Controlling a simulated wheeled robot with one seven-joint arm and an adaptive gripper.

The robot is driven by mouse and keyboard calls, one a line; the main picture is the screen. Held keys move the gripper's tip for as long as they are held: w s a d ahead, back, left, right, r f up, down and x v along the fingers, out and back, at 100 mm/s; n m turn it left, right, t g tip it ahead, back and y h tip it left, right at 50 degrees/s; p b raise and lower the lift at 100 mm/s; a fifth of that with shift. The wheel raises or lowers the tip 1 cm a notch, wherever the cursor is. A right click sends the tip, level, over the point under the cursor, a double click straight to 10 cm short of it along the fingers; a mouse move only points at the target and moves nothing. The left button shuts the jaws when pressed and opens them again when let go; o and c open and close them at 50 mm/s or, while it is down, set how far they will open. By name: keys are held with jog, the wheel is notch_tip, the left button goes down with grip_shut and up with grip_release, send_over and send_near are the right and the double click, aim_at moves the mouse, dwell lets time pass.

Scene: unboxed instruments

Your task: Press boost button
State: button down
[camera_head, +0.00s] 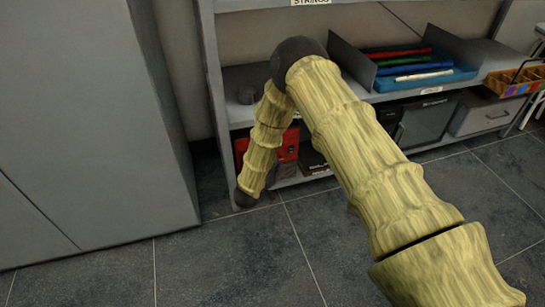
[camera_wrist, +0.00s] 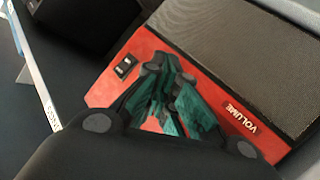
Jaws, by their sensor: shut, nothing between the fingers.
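A red amplifier-like box with a dark mesh grille (camera_wrist: 245,60) fills much of the wrist view. Its red panel (camera_wrist: 105,90) carries a small black switch or button (camera_wrist: 126,66) with pale marks too small to read, and a "VOLUME" label (camera_wrist: 241,118). My gripper (camera_wrist: 168,70), with dark green fingers, is shut and empty. Its tips appear over the red panel, just right of the black switch; I cannot tell whether they touch the panel. In the head view a red box (camera_head: 290,146) stands on the lower shelf, partly behind my arm. The gripper is hidden there.
The grey shelf unit (camera_head: 215,75) holds a blue tray (camera_head: 425,77) with coloured items, grey bins (camera_head: 488,113) and a wooden organiser (camera_head: 515,79). A tall grey cabinet (camera_head: 90,110) stands at left. The tiled floor (camera_head: 215,260) in front is clear.

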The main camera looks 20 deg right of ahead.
jog(key=shift+s, duration=0.1)
jog(key=s+p, duration=0.3)
jog(key=s, duration=0.2)
jog(key=shift+s+d+p, duration=0.1)
jog(key=shift+s+p, duration=0.3)
dwell(0.3)
